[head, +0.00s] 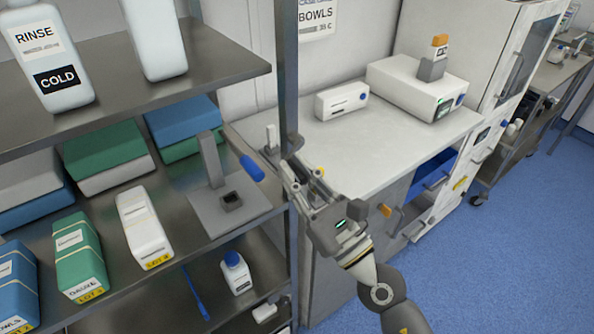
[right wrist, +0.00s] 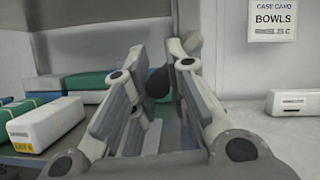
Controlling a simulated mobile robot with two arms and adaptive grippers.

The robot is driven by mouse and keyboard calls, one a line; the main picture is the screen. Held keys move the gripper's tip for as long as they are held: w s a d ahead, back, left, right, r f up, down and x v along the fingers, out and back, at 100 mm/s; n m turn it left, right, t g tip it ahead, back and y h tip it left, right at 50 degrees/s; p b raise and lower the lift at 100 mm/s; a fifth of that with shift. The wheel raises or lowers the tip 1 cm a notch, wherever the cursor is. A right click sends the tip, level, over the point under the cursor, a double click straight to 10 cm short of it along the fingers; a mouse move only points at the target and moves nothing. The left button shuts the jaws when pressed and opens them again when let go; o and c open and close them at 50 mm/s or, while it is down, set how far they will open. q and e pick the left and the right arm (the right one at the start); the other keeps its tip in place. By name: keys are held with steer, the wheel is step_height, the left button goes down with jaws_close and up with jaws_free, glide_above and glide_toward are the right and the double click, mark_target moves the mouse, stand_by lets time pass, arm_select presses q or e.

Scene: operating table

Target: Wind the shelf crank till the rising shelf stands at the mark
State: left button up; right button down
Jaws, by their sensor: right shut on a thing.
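My right gripper (head: 283,150) is at the rack's front post, with its fingers closed around a dark knob (right wrist: 158,83). I take this knob to be the shelf crank's handle; the fingers and the post hide most of the crank. In the head view a dark bit of it (head: 293,143) shows by the fingertips. The rack has an upper shelf (head: 215,62) and a middle shelf (head: 182,262); I cannot tell which one rises. I cannot make out the mark. My left gripper is not in view.
A grey stand (head: 209,158) with a blue-gripped lever (head: 252,168) is close left of my gripper. Packs, such as a white one (head: 145,228), lie on the middle shelf; a RINSE bottle (head: 48,60) stands above. A white-topped counter (head: 385,150) lies to the right.

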mark_target(292, 151)
steer(key=shift+s+a+r+m+t+h+p, duration=0.15)
steer(key=shift+r+m+t+h+p, duration=0.3)
steer(key=shift+m+p, duration=0.5)
steer(key=r+m+h+p, duration=0.1)
steer(key=m+h+p, duration=0.1)
steer(key=m, duration=0.3)
steer(key=r+m+t+h+p, duration=0.1)
steer(key=m+h+p, duration=0.1)
steer(key=m+p, duration=0.2)
steer(key=r+m+h+p, duration=0.2)
steer(key=m+p, duration=0.2)
steer(key=m, duration=0.2)
steer(key=shift+s+a+r+t+h, duration=0.1)
steer(key=shift+s+a+t+h, duration=0.15)
steer(key=shift+a+h, duration=0.1)
steer(key=shift+w+d+r+m+h+p, duration=0.15)
steer(key=shift+m+h+p, duration=0.15)
steer(key=shift+m+p, duration=0.5)
steer(key=shift+d+r+m+h+p, duration=0.15)
steer(key=shift+m+h+p, duration=0.15)
steer(key=shift+m+p, duration=0.4)
steer(key=shift+a, duration=0.1)
steer(key=c, duration=1.6)
jaws_free()
steer(key=shift+o, duration=0.9)
steer(key=shift+f, duration=0.1)
